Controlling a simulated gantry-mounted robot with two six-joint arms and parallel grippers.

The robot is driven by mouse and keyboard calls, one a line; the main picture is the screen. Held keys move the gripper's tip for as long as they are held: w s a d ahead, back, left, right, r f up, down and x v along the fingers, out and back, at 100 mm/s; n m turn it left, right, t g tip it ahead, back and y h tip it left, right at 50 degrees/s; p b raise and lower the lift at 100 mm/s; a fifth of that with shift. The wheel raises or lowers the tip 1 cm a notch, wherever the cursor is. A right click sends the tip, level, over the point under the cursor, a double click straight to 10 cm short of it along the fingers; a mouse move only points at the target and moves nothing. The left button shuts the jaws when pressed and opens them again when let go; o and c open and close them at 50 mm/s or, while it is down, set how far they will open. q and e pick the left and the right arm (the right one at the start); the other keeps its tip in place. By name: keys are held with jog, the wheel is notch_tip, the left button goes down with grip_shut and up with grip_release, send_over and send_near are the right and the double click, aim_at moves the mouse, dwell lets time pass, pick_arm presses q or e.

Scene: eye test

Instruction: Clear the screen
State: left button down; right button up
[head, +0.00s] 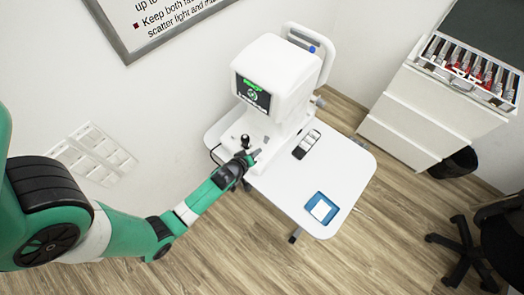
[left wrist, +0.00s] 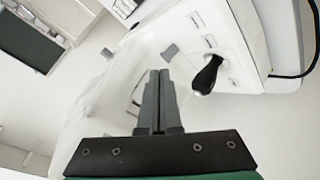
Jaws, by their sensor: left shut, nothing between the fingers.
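The white eye-test machine (head: 278,75) stands on a white table. Its dark screen (head: 252,93) faces left and shows green text and a round green mark. A black joystick (head: 245,140) stands on its base; it also shows in the left wrist view (left wrist: 208,75), right of the fingers. My left gripper (head: 255,154) is low at the front of the machine's base, close beside the joystick. Its fingers (left wrist: 158,76) are shut and empty, pointing toward a small grey knob or button (left wrist: 169,51). Whether they touch anything I cannot tell. My right gripper is out of view.
On the white table (head: 275,195) lie a blue tray (head: 334,209) with a white pad and a small dark-and-white item (head: 306,145). A white drawer cabinet (head: 420,115) carries a lens case (head: 470,68). A black chair (head: 490,235) is at right.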

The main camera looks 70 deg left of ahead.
aim_at(258, 158)
pick_arm(q)
jog(key=shift+a+r, duration=0.25)
jog(key=f+b, duration=0.5)
jog(key=w+f+b, duration=0.1)
jog(key=f+b, duration=0.2)
jog(key=shift+a+f+b, duration=0.25)
jog(key=shift+f+b, duration=0.1)
dwell(1.8)
jog(key=shift+w+f+b, duration=0.1)
jog(key=shift+f+b, duration=0.35)
jog(key=shift+f+b, duration=0.3)
jog(key=shift+b, duration=0.05)
dwell(0.4)
dwell(0.3)
jog(key=shift+r+p, duration=0.75)
